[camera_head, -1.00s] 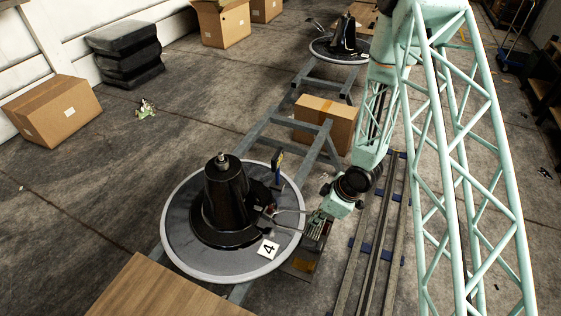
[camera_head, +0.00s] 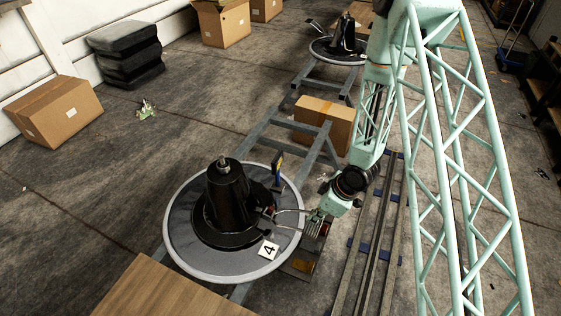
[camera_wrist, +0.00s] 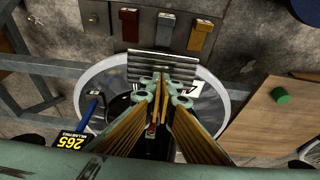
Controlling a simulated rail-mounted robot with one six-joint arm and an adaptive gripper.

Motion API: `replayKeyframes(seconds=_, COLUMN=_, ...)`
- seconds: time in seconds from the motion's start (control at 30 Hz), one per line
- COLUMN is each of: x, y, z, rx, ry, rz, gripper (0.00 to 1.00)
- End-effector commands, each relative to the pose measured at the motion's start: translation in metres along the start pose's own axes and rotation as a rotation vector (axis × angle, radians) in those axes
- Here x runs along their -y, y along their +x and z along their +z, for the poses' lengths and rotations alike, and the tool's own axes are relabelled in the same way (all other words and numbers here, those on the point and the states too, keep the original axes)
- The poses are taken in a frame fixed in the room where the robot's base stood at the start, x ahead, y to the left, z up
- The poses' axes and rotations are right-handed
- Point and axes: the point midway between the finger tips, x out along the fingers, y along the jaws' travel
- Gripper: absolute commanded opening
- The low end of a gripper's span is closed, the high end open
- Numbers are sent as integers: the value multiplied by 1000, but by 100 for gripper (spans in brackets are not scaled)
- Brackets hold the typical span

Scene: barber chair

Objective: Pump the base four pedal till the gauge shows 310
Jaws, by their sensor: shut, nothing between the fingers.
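The base four chair base (camera_head: 237,272) is a round grey plate with a black column (camera_head: 226,195) and a white card marked 4 (camera_head: 268,250). Its pedal (camera_head: 290,210) has thin metal bars reaching right to a ridged grey tread, seen in the wrist view (camera_wrist: 150,57). My gripper (camera_wrist: 163,80) is shut and empty, with its fingertips at the tread's near edge; whether they touch is unclear. In the head view my gripper (camera_head: 318,214) is at the pedal's outer end. The gauge (camera_wrist: 69,142) shows 265 in yellow digits on black.
A cardboard box (camera_head: 324,122) stands by the grey frame. A wooden board (camera_head: 160,292) is at the front left. Another chair base (camera_head: 340,50) stands at the back. Rails (camera_head: 375,235) run right of the pedal.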

Motion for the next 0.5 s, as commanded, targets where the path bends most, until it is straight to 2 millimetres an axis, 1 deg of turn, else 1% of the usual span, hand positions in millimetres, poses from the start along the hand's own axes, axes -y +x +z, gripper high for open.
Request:
replayKeyframes(seconds=0.03, x=0, y=-6, z=-4, rx=-1, ry=-1, rz=0, gripper=0)
replayKeyframes(seconds=0.5, x=0, y=-34, z=-23, rx=-1, ry=-1, rz=0, gripper=0)
